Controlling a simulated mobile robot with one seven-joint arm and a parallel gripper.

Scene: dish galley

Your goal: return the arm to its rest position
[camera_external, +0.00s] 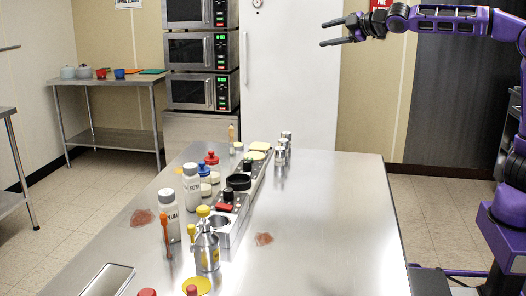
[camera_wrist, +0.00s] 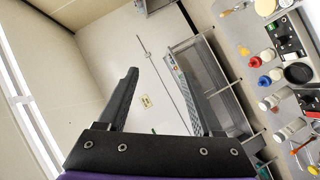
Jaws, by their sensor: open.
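My gripper (camera_external: 342,32) is high at the upper right in the external view, level and pointing left. My purple arm reaches to it from the right edge. The jaws are open, with two dark fingers apart and nothing between them. In the wrist view my gripper (camera_wrist: 158,95) shows both fingers spread, with wall and floor beyond them. My gripper is well above the steel table (camera_external: 330,220) and touches nothing.
Shakers, bottles with red and blue caps and a metal pump dispenser (camera_external: 207,250) stand along the table's middle. Stacked microwaves (camera_external: 200,55) and a white door (camera_external: 290,80) are behind. A side table (camera_external: 115,82) holds pots. The table's right part is clear.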

